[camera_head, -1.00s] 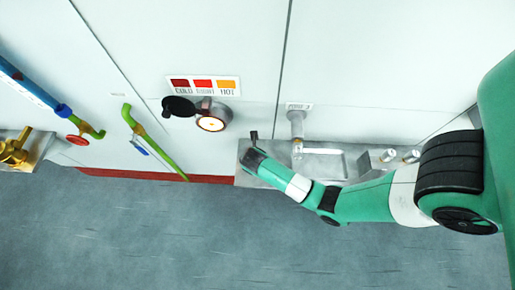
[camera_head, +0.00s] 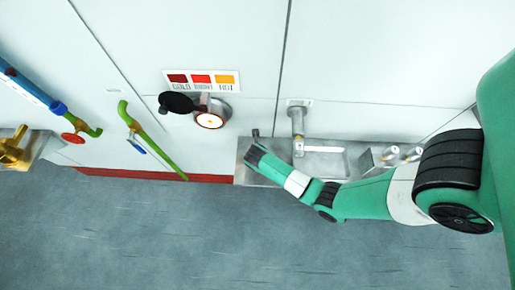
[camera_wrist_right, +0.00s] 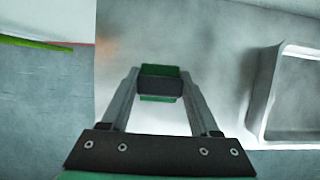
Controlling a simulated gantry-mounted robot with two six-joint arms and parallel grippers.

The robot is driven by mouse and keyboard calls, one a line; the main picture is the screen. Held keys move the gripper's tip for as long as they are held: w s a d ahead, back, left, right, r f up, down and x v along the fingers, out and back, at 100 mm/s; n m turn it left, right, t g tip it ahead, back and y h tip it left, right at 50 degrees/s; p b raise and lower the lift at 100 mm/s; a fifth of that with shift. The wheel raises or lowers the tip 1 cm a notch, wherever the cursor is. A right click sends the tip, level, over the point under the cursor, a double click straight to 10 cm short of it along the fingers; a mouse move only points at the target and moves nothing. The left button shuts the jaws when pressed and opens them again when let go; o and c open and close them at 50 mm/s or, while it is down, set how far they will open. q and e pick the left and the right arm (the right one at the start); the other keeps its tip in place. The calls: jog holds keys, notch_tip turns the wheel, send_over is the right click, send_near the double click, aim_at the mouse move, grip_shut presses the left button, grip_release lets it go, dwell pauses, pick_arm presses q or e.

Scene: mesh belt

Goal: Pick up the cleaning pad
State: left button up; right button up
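The cleaning pad (camera_wrist_right: 160,86) is a small green block with a dark band across its middle. In the right wrist view it sits between the two grey fingertips of my right gripper (camera_wrist_right: 160,92), which touch it on both sides. The fingers look closed on it. In the head view, my right gripper (camera_head: 255,149) is at the left end of the metal sink counter (camera_head: 248,173). The small dark shape at its tip is too small to make out there. My left gripper is out of view.
A faucet (camera_head: 297,120) and sink basin (camera_head: 322,157) lie right of the gripper. A round gauge (camera_head: 210,120) is on the wall. A green pipe (camera_head: 166,160) and blue pipe (camera_head: 28,88) are at left. The grey floor in front is open.

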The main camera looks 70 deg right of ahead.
jog(key=c, duration=0.6)
jog(key=shift+c, duration=0.2)
jog(key=shift+r, duration=0.15)
